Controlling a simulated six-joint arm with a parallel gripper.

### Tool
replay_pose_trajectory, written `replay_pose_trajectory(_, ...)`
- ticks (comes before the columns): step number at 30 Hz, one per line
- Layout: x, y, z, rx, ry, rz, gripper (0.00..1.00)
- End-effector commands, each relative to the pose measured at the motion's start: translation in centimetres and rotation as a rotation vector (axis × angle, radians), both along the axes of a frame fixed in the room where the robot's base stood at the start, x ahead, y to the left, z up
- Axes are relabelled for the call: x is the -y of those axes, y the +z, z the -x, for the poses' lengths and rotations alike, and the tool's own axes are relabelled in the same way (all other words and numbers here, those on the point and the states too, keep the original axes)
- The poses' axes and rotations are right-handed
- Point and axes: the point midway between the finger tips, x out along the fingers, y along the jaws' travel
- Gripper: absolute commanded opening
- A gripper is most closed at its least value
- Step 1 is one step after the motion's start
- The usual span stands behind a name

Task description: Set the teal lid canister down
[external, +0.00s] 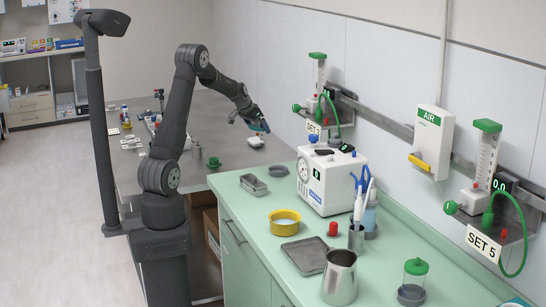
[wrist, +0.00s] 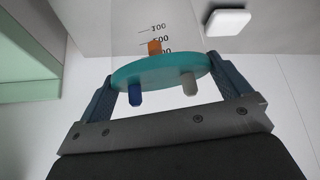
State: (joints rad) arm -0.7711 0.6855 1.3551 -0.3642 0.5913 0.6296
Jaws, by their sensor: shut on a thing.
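The teal lid canister (wrist: 161,71) is held between the two fingers of my gripper (wrist: 162,82). The fingers press on opposite edges of its teal lid, which carries a blue port, a pale port and an orange part. Its clear body with printed graduations runs to the top of the wrist view, and its far end is out of frame. In the external view my gripper (external: 259,126) is over the far grey table (external: 228,128), near the wall. There the canister is very small and its clear body is hard to make out.
A white block (external: 255,142) lies on the grey table near my gripper; a white square (wrist: 228,21) shows in the wrist view. The green counter (external: 385,262) holds a white device (external: 330,181), a yellow bowl (external: 285,219), a steel jug (external: 340,278) and a green-lidded canister (external: 414,281). Wall fittings line the right.

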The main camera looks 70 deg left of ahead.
Motion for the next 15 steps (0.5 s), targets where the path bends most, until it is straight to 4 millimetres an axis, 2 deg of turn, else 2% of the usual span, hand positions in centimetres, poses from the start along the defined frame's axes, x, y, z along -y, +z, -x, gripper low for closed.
replay_pose_trajectory(6,0.1,-3.2,0.0,-0.002,0.0,0.002,0.52)
replay_pose_trajectory(15,0.1,-3.4,0.0,0.0,0.0,0.002,0.52)
